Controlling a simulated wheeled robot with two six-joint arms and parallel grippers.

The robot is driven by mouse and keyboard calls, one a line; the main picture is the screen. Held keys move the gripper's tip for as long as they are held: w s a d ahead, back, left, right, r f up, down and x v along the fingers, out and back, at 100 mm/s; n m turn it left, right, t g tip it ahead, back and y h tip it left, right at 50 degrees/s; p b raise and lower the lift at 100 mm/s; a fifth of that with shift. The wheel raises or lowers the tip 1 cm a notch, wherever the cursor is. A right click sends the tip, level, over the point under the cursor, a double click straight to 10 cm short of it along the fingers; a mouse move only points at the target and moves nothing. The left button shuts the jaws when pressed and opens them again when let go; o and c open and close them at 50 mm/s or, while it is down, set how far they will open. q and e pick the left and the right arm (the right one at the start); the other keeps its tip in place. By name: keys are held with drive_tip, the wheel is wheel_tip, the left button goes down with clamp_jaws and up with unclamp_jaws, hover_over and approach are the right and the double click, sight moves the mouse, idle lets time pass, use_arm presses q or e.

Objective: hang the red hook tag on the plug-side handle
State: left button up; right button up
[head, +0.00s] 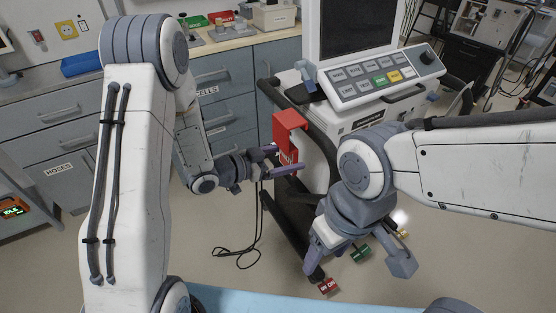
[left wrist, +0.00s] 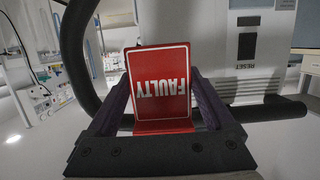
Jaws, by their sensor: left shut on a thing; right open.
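The red hook tag (head: 290,125) has a folded top and a white-lettered face. In the left wrist view the tag (left wrist: 160,85) reads FAULTY upside down. My left gripper (head: 286,160) is shut on its lower part. A black handle (head: 272,92) curves round the left side of the ventilator cart (head: 365,118), close behind the tag. It also shows as a thick dark bar in the left wrist view (left wrist: 75,45). I cannot tell whether the tag's hook touches it. My right gripper (head: 358,264) is open and empty, low before the cart.
A black cable (head: 240,250) lies on the floor left of the cart. Small red (head: 328,287) and green (head: 361,253) labelled pieces are low near my right gripper. Grey drawer cabinets (head: 215,85) stand behind at left. Floor between cabinets and cart is mostly clear.

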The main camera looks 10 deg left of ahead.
use_arm(q)
drive_tip(key=shift+b+x, duration=0.7)
drive_tip(key=shift+x, duration=2.1)
drive_tip(key=shift+f, duration=0.15)
